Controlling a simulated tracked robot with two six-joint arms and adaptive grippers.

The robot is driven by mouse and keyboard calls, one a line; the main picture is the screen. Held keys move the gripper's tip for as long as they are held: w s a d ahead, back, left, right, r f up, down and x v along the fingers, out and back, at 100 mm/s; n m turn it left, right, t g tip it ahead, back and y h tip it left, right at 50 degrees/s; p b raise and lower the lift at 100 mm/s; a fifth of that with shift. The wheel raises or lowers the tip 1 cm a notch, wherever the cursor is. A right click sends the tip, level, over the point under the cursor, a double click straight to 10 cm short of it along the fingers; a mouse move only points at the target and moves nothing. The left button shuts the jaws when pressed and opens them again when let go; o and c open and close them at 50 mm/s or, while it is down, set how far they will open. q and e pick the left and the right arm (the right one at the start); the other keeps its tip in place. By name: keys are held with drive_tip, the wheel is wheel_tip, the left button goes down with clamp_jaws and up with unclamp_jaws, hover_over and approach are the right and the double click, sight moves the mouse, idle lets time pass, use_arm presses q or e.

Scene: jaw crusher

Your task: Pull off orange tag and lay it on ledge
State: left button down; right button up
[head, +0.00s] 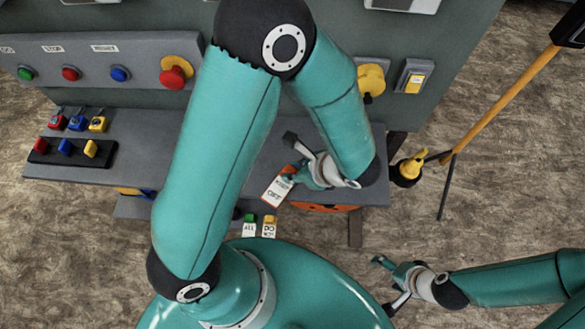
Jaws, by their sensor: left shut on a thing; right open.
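My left gripper (291,176) is shut on a tag above the right part of the grey ledge (195,150). The tag (277,188) shows a white label with red lettering, and a bit of orange shows beside the fingers. The label hangs to the lower left of the fingers, near the ledge's front edge. I cannot tell whether the tag touches the ledge. My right gripper (383,283) is open and empty, low over the floor at the right.
A panel with several buttons (120,73) stands behind the ledge. Padlocks on a black rack (70,150) occupy the ledge's left end. A yellow-topped object (408,168) and a yellow post (500,100) stand at the right.

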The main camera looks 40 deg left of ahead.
use_arm(q)
drive_tip(key=shift+f+b, duration=0.4)
drive_tip(key=shift+f, duration=0.05)
drive_tip(key=c, duration=0.9)
unclamp_jaws()
drive_tip(key=shift+o, duration=0.2)
drive_tip(key=shift+r, duration=0.1)
